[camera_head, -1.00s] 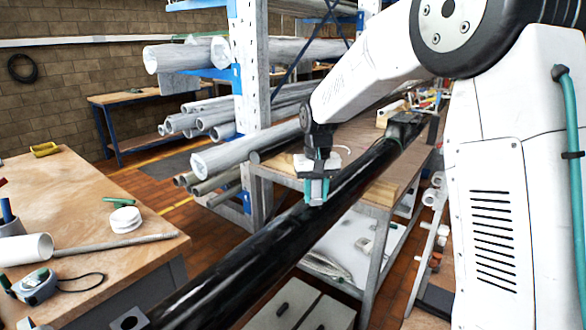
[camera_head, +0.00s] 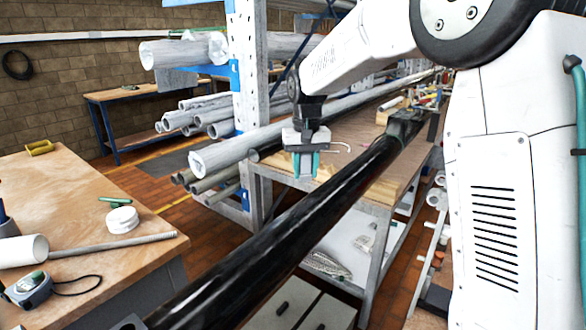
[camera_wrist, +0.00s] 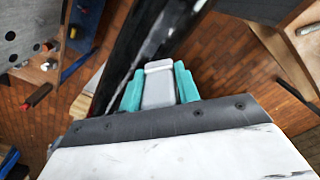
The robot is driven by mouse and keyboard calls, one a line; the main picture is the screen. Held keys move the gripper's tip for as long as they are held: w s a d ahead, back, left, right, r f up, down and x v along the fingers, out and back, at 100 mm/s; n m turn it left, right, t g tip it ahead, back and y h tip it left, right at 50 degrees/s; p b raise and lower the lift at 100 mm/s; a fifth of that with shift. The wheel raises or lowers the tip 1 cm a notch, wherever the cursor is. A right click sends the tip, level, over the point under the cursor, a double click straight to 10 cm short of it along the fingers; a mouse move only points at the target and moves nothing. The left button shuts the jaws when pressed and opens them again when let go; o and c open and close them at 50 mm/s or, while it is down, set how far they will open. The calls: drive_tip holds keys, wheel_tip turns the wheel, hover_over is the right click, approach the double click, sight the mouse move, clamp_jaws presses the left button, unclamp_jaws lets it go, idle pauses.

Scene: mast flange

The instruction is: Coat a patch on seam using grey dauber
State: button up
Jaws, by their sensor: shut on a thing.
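My gripper (camera_head: 306,176) is shut on the grey dauber (camera_wrist: 158,84), which shows between the teal fingers in the wrist view. In the head view, the dauber is hard to make out between the fingers. The long black mast (camera_head: 275,235) runs diagonally from the front left to the back right. In the head view, my gripper hangs just beyond the mast's far side, apparently raised. In the wrist view, the mast (camera_wrist: 125,40) passes behind and left of the dauber tip. Whether the dauber touches it cannot be told. I cannot make out the seam clearly.
A wooden bench (camera_head: 80,190) at left holds a white roll (camera_head: 122,219), a pipe and a tape measure (camera_head: 30,290). A rack of pipes (camera_head: 250,145) stands behind my gripper. A wooden-topped table (camera_head: 400,180) lies under the mast's far part.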

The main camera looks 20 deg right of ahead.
drive_tip(key=shift+r, duration=1.05)
